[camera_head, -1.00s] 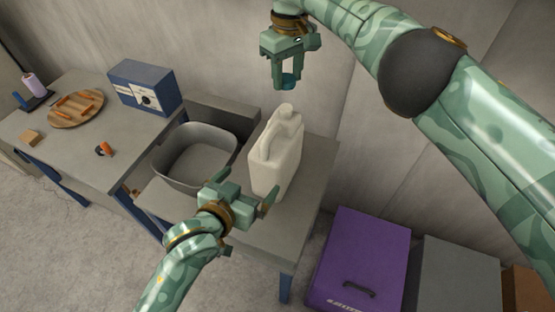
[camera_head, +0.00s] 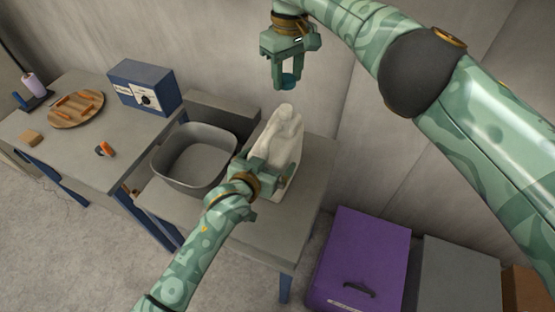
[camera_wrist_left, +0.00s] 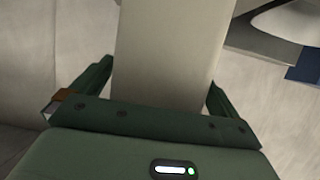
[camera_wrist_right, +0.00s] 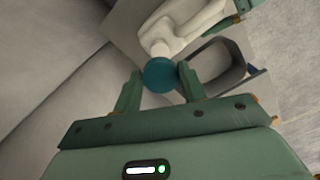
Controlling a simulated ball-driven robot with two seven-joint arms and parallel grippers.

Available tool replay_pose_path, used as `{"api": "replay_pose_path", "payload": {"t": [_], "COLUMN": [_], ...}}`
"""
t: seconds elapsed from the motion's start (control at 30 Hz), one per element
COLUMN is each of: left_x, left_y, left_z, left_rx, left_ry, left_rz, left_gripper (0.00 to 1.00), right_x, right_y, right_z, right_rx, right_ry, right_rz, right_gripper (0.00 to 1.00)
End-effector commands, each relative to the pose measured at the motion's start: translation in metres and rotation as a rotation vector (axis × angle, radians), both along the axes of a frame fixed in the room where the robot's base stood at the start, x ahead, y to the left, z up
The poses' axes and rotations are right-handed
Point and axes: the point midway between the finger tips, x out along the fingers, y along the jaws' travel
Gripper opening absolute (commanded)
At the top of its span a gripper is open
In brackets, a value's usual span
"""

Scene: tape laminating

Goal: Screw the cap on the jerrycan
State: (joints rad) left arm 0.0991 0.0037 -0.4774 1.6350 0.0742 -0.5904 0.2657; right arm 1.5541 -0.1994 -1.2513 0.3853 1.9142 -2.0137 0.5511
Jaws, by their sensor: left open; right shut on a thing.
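The cream-white jerrycan (camera_head: 283,136) stands upright on the lower grey table, its neck at the top. My left gripper (camera_head: 272,178) is open, with its fingers on both sides of the jerrycan's body; in the left wrist view the jerrycan (camera_wrist_left: 168,50) fills the space between the fingers. My right gripper (camera_head: 288,82) is high above and behind the jerrycan, shut on a teal cap (camera_head: 289,78). In the right wrist view the round cap (camera_wrist_right: 160,74) sits between the fingertips, with the jerrycan's neck (camera_wrist_right: 159,48) beyond and apart from it.
A grey basin (camera_head: 193,158) stands left of the jerrycan on the lower table (camera_head: 262,236). The left table (camera_head: 75,136) holds a blue box (camera_head: 146,86), a round wooden board (camera_head: 76,108) and small items. A purple box (camera_head: 360,255) stands on the floor at right.

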Motion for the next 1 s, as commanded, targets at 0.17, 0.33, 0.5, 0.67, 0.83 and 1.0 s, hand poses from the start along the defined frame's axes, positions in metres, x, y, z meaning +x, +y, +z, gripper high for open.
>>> {"api": "replay_pose_path", "payload": {"t": [0.17,0.33,0.5,0.67,0.83,1.0], "left_x": [0.0,0.0,0.0,0.0,0.0,0.0], "left_y": [0.0,0.0,0.0,0.0,0.0,0.0], "left_z": [0.0,0.0,0.0,0.0,0.0,0.0], "left_rx": [0.0,0.0,0.0,0.0,0.0,0.0], "left_ry": [0.0,0.001,0.001,0.001,0.001,0.001], "left_rz": [0.0,0.0,0.0,0.0,0.0,0.0], "left_gripper": [0.67,0.42,0.43,0.43,0.43,0.43], "right_x": [0.0,0.0,-0.001,-0.002,-0.002,-0.002], "right_y": [0.0,0.0,0.0,0.0,-0.001,-0.001], "right_z": [0.0,-0.002,-0.025,-0.045,-0.05,-0.049], "right_rx": [0.0,0.0,0.0,-0.001,-0.002,-0.002], "right_ry": [0.0,0.001,0.002,0.0,-0.002,-0.002], "right_rz": [0.0,0.0,-0.001,-0.001,0.001,0.0], "right_gripper": [0.2,0.2,0.2,0.2,0.2,0.2]}}
